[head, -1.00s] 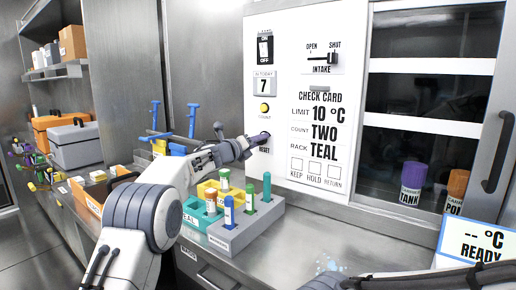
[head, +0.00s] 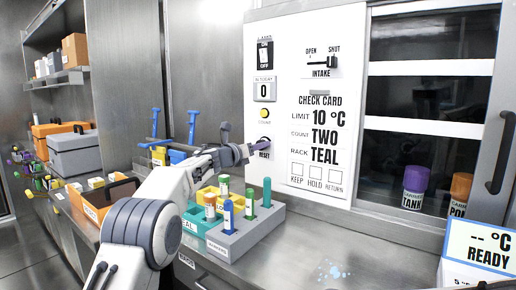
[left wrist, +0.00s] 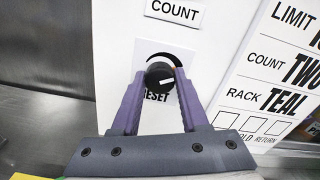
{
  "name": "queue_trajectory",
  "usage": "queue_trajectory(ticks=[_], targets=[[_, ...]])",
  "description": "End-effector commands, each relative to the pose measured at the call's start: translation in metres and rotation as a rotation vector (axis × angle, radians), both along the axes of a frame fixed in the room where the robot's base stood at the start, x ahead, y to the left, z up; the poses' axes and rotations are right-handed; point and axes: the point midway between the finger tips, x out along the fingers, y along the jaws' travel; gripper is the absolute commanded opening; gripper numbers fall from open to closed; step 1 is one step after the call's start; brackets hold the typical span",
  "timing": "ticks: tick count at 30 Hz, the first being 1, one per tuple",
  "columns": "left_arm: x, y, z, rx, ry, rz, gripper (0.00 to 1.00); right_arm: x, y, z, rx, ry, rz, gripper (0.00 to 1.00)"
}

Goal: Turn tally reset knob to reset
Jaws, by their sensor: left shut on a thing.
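The tally reset knob (left wrist: 159,75) is a small black round knob with a white mark, on a white plate above the partly hidden word RESET. In the left wrist view its white mark points to the right and slightly up. My left gripper (head: 257,146) is shut on the knob, with one purple finger on each side of it. The tally display (head: 264,90) above reads 0. The yellow count button (head: 264,114) sits between the display and the knob. My right gripper is not in view.
A grey tube rack (head: 232,245) and a teal rack (head: 193,222) with tubes stand on the counter below my left arm. Blue stands (head: 192,125) are behind it. The check card (head: 318,130) is right of the knob. The counter's front right is mostly clear.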

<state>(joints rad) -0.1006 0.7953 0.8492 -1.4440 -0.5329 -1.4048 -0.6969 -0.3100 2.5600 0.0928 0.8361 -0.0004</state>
Motion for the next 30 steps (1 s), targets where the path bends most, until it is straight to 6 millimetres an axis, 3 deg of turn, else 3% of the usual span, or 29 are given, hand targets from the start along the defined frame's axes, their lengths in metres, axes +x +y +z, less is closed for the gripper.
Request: queue_trajectory(ticks=[7, 8, 9, 10, 22, 30], targets=[[0.001, 0.001, -0.002, 0.004, 0.001, 0.002, 0.0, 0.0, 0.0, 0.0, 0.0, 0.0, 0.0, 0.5], [0.001, 0.001, -0.002, 0.004, 0.001, 0.002, 0.52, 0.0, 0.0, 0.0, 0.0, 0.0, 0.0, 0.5], [0.001, 0.001, -0.002, 0.003, 0.001, 0.002, 0.67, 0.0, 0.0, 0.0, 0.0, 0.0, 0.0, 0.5], [0.001, 0.001, -0.002, 0.003, 0.001, 0.002, 0.74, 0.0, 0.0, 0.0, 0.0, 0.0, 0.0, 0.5], [-0.003, 0.003, -0.002, 0.002, 0.0, 0.001, 0.74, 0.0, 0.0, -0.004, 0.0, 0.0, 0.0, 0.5], [-0.032, 0.025, -0.003, 0.001, 0.0, 0.003, 0.74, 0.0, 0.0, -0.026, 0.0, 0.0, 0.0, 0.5]])
